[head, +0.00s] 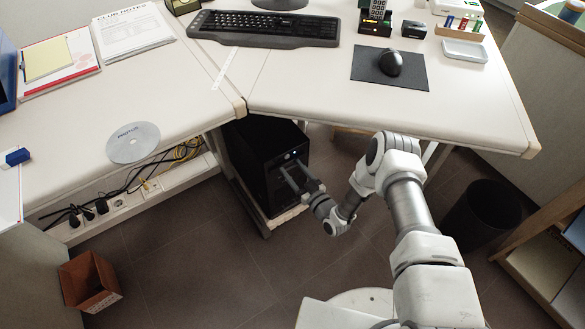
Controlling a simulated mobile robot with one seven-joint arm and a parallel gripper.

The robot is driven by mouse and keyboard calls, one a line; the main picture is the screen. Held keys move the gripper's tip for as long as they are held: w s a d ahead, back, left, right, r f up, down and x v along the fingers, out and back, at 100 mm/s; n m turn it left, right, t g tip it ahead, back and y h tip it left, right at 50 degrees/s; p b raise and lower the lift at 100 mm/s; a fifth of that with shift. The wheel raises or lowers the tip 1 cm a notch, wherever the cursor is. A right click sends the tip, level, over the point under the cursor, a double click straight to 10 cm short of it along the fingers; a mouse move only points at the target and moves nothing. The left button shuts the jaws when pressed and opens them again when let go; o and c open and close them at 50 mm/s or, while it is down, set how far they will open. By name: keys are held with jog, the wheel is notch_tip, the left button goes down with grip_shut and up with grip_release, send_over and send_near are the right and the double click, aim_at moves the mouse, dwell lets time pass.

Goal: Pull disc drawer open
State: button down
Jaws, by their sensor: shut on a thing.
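The black computer tower (262,150) stands under the desk on a low stand, its front facing right. My gripper (288,174) reaches to the upper part of that front, just below a small lit button. It is shut on the disc drawer at the tower's front. The drawer is mostly hidden by the fingers and too small to tell how far out it is. A silver disc (133,142) lies on the left desk near its front edge.
The white desk (300,85) overhangs the tower and carries a keyboard (263,28) and a mouse (391,63) on a dark pad. A brown bin (90,282) and cables (180,153) are at left; a black bin (478,215) is at right. The middle floor is clear.

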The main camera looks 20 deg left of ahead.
jog(key=p+v, duration=0.3)
jog(key=v, duration=0.9)
jog(key=shift+s, duration=0.1)
jog(key=shift+c, duration=0.6)
grip_release()
jog(key=shift+s+d, duration=0.1)
jog(key=shift+d, duration=0.1)
